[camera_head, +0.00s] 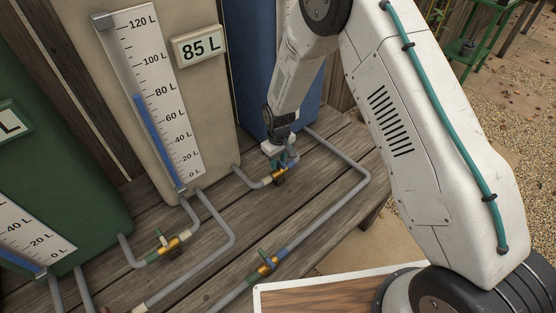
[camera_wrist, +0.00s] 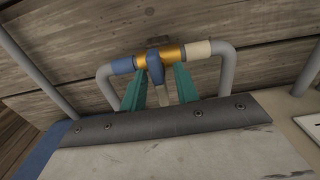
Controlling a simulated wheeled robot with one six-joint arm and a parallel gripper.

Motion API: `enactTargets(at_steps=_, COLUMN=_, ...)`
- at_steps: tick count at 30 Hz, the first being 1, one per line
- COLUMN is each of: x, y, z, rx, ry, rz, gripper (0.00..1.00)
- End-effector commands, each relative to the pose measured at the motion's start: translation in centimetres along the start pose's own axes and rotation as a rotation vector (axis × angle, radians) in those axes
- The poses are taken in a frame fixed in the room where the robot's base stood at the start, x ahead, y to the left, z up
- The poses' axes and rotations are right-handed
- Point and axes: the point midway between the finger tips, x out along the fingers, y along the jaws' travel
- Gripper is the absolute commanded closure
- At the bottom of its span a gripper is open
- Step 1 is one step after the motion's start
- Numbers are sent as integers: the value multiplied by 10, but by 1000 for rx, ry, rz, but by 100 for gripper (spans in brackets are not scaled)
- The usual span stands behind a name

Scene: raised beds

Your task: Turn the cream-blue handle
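The cream-blue valve (camera_head: 279,177) sits on a grey pipe between the cream tank and the blue tank, with a cream band on one side and a blue band on the other. In the wrist view its brass body (camera_wrist: 172,54) lies between the blue and cream bands. Its handle (camera_wrist: 156,70) points towards my gripper, between the two teal fingers. My gripper (camera_wrist: 160,88) is open around the handle, with a visible gap on both sides. In the head view my gripper (camera_head: 284,154) is low over this valve and hides most of the handle.
A cream-banded valve (camera_head: 168,244) and a blue-banded valve (camera_head: 268,266) sit on nearby pipes, both with green handles. The cream tank (camera_head: 190,110) carries a level gauge and an 85 L sign (camera_head: 200,47). A green tank (camera_head: 60,170) stands left. Grey pipes cross the wooden deck.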

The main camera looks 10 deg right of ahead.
Motion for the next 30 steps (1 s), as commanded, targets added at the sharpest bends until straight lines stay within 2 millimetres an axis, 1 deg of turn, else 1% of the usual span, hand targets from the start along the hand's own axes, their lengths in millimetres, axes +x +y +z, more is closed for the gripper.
enactTargets(at_steps=8, x=-1, y=1, z=-1, rx=0, ry=3, rz=1, gripper=64)
enactTargets(at_steps=11, x=-6, y=1, z=-1, rx=0, ry=4, rz=1, gripper=64)
enactTargets(at_steps=14, x=-19, y=1, z=-2, rx=0, ry=5, rz=2, gripper=64)
enactTargets(at_steps=18, x=-44, y=1, z=-1, rx=0, ry=5, rz=2, gripper=64)
enactTargets(at_steps=22, x=-64, y=0, z=-1, rx=0, ry=3, rz=1, gripper=64)
enactTargets(at_steps=25, x=-73, y=0, z=0, rx=0, ry=3, rz=1, gripper=64)
enactTargets(at_steps=30, x=-78, y=0, z=0, rx=-1, ry=1, rz=0, gripper=64)
